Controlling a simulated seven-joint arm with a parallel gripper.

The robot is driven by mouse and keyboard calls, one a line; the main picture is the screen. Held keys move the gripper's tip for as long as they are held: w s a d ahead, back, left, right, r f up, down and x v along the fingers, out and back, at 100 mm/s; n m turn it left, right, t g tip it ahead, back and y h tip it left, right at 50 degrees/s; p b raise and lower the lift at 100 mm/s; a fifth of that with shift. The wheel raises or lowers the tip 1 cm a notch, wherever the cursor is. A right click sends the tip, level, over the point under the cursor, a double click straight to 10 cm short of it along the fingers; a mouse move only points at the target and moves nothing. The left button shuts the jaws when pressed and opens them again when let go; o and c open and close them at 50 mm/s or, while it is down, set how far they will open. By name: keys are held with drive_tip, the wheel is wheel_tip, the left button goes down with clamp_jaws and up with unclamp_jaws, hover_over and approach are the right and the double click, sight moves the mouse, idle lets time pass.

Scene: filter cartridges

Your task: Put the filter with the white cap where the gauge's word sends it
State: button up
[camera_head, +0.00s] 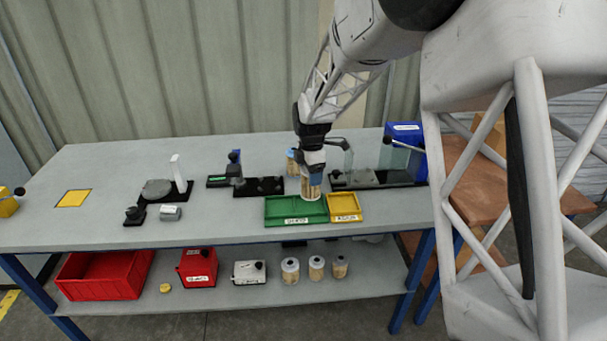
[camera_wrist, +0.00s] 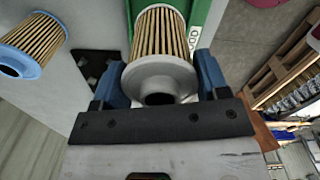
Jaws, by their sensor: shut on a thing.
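My gripper (camera_head: 312,168) is shut on a pleated filter (camera_head: 312,190). In the wrist view its white-grey cap (camera_wrist: 160,80) with a dark centre hole sits between the two blue fingers (camera_wrist: 160,85). The filter hangs upright at the back right part of the green tray (camera_head: 268,211); I cannot tell whether it touches the tray. A smaller yellow tray (camera_head: 346,219) adjoins on the right. Both trays carry white labels too small to read. A device with a lit green strip (camera_head: 217,179) stands left of centre; I cannot read a word on it.
A blue-capped filter (camera_head: 291,158) stands just behind my gripper and shows in the wrist view (camera_wrist: 38,42). A black stand with a clear panel (camera_head: 393,160) is close on the right. A dark holder (camera_head: 258,187) lies left. The bench's left front (camera_head: 60,225) is clear.

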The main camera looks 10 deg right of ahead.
drive_tip(key=shift+f, duration=0.2)
idle(0.3)
drive_tip(key=shift+f, duration=1.55)
drive_tip(key=shift+f, duration=0.55)
idle(1.4)
drive_tip(key=o, duration=1.1)
drive_tip(key=shift+o, duration=0.2)
drive_tip(key=shift+r, duration=1.05)
drive_tip(key=shift+r, duration=3.2)
